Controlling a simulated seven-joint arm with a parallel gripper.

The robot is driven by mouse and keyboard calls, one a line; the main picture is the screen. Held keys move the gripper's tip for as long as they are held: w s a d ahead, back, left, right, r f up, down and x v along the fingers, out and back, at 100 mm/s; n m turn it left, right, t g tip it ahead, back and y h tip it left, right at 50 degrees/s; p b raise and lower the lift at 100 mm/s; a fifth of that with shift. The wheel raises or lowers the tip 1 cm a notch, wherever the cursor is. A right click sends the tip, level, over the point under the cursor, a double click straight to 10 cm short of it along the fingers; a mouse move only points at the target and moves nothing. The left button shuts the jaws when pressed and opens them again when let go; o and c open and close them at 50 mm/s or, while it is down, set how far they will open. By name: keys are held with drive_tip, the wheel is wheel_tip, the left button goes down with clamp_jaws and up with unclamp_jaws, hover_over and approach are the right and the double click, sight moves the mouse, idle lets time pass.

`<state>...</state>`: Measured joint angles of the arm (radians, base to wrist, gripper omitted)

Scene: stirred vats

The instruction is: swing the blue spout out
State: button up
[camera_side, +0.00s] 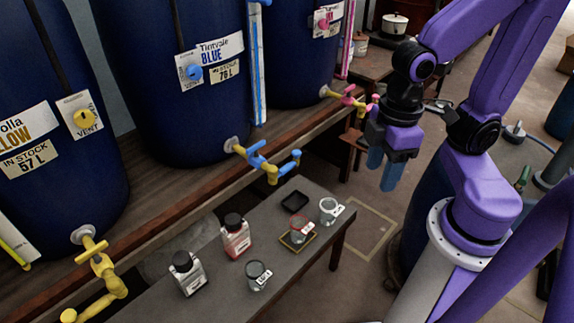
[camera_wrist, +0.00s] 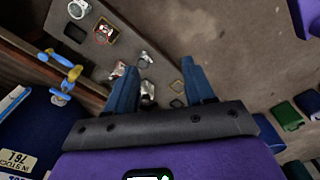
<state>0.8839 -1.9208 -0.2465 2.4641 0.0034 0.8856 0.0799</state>
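The blue vat (camera_side: 170,90) stands on the wooden shelf, labelled Tintvale BLUE. Its tap has a blue handle (camera_side: 252,156) and a yellow body. In the wrist view the tap (camera_wrist: 62,72) shows at the left, apart from my fingers. My gripper (camera_side: 383,175) hangs to the right of the spout, with blue fingers pointing down, touching nothing. In the wrist view the fingers (camera_wrist: 158,70) are spread with nothing gripped between them.
The low bench (camera_side: 208,222) holds a red-filled bottle (camera_side: 235,237), a dark-capped bottle (camera_side: 187,272), several jars and a black tray (camera_side: 295,201). A yellow tap (camera_side: 101,264) is at left, a pink-handled tap (camera_side: 350,98) behind.

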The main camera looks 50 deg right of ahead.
drive_tip(key=w+a+f+m, duration=0.2)
drive_tip(key=w+m, duration=0.5)
drive_tip(key=w, duration=0.3)
drive_tip(key=m+t, duration=0.2)
drive_tip(key=m, duration=2)
hover_over(286, 167)
drive_tip(key=s, duration=0.3)
wheel_tip(286, 167, down, 15)
drive_tip(key=w+f, duration=0.1)
drive_tip(key=f, duration=0.4)
drive_tip(key=w+f, duration=0.1)
drive_tip(key=f, duration=0.5)
drive_tip(key=w+f, duration=0.1)
drive_tip(key=f, duration=0.4)
drive_tip(key=shift+f, duration=0.4)
